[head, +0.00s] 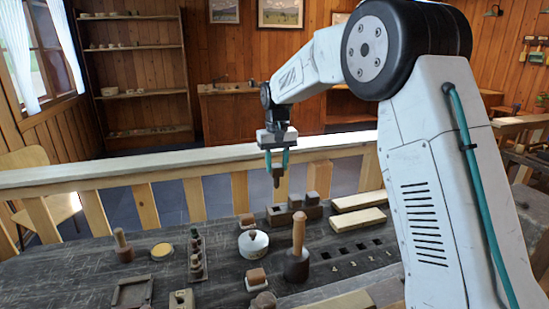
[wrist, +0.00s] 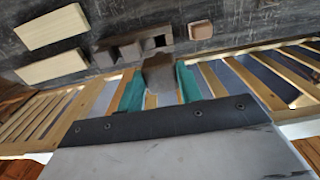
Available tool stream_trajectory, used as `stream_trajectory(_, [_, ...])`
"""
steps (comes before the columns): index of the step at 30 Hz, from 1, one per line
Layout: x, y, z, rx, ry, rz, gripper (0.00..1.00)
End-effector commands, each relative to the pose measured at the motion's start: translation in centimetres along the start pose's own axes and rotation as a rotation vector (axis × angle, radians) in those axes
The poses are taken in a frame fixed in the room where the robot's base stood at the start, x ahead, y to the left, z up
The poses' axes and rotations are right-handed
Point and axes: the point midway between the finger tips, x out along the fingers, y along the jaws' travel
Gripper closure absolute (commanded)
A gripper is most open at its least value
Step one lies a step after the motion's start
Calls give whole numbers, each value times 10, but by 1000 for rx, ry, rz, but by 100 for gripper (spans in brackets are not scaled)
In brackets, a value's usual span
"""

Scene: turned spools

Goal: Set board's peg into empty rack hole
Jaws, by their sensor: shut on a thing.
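My gripper (head: 277,158) is shut on a brown peg (head: 277,176) that hangs below the fingers, above the far side of the dark worktop. In the wrist view the peg (wrist: 158,75) sits between my two teal fingers. A row of numbered dark square holes (head: 362,246), perhaps the board, lies at the right. The peg's lower end is partly hidden in the wrist view.
Two pale planks (head: 358,219) lie right of the rack. A wooden railing (head: 180,170) runs behind the worktop.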

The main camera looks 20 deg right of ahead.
Motion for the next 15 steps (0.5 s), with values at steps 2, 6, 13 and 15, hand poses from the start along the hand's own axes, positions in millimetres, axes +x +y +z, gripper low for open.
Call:
stream_trajectory(2, [2, 1, 0, 1, -1, 0, 87])
stream_trajectory(6, [9, 4, 0, 5, -2, 0, 87])
stream_trajectory(13, [27, 8, 0, 9, -1, 0, 87])
stream_trajectory(15, [33, 7, 0, 8, -1, 0, 87])
